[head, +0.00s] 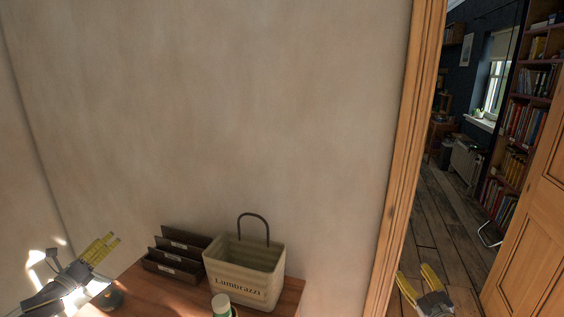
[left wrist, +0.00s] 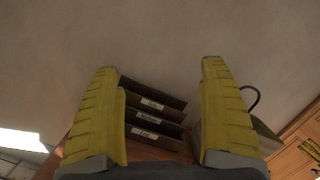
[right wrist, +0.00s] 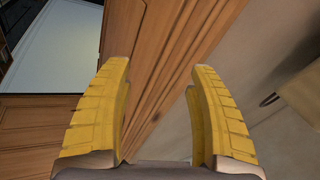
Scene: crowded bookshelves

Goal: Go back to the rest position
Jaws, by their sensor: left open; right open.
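My left gripper (head: 108,243) is at the lower left of the head view, above the left end of a wooden table. Its yellow fingers are spread and empty in the left wrist view (left wrist: 160,80). My right gripper (head: 416,272) is at the lower right of the head view, in front of the doorway. Its fingers are apart with nothing between them in the right wrist view (right wrist: 161,75). Neither gripper touches any object that I can see.
The wooden table (head: 288,297) holds a dark file organizer (head: 178,256), a beige basket (head: 243,271) with a dark handle and a green-and-white container (head: 221,303). A door frame (head: 403,150) and open wooden door (head: 535,250) flank the doorway. Bookshelves (head: 527,110) stand beyond.

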